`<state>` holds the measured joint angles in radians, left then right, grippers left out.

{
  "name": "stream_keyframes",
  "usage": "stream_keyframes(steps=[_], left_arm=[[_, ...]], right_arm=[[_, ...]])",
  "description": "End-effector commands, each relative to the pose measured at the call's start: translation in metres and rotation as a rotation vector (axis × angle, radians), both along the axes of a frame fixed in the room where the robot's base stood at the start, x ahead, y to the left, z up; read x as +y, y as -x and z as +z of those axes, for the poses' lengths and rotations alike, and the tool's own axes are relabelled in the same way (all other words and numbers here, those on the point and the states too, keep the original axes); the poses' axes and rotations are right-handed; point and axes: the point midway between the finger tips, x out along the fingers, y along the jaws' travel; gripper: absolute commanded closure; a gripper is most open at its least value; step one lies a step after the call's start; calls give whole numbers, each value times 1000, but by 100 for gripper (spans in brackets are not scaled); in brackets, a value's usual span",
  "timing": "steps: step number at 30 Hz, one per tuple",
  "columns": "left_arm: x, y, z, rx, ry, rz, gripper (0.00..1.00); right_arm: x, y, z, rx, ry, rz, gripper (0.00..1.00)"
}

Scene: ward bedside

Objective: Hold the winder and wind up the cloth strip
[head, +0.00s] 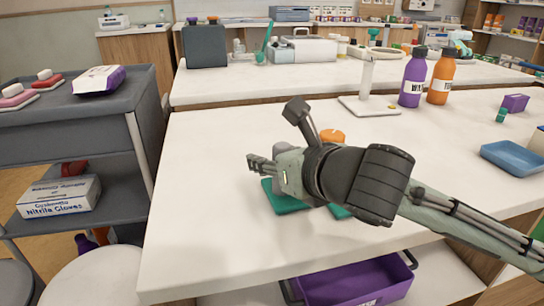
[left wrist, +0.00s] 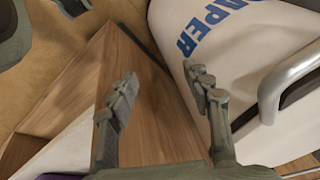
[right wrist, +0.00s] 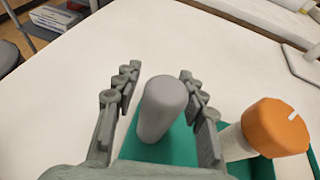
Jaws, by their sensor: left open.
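A green base (head: 285,197) lies on the white table, partly hidden by my right arm. In the right wrist view, an upright grey rounded post (right wrist: 163,108) and a pale cylinder (right wrist: 236,143) with an orange knob (right wrist: 276,127) stand at the green base (right wrist: 165,148). The knob (head: 332,136) also shows behind my arm in the head view. My right gripper (right wrist: 160,85) is open, its fingers on either side of the grey post; I cannot tell whether they touch it. I cannot make out a cloth strip. My left gripper (left wrist: 162,95) is open and empty, away from the table top.
Purple (head: 413,80) and orange (head: 441,78) bottles and a white stand (head: 367,104) are at the back right. A blue tray (head: 512,157) is at the right. The table's left part is clear. A white bin (left wrist: 240,40) marked "PAPER" is near my left gripper.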

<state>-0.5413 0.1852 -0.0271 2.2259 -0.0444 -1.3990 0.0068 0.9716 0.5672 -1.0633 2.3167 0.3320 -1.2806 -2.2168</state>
Motion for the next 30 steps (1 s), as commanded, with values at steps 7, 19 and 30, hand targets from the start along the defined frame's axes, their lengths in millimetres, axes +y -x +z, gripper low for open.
stream_keyframes(steps=[7,19,30], left_arm=[[0,0,0,-1,0,0,50],[0,0,0,0,0,0,50],[-1,-8,24,23,-2,-191,44]], right_arm=[[0,0,0,0,0,0,93],[0,0,0,0,0,0,100],[0,0,0,-1,-1,0,100]])
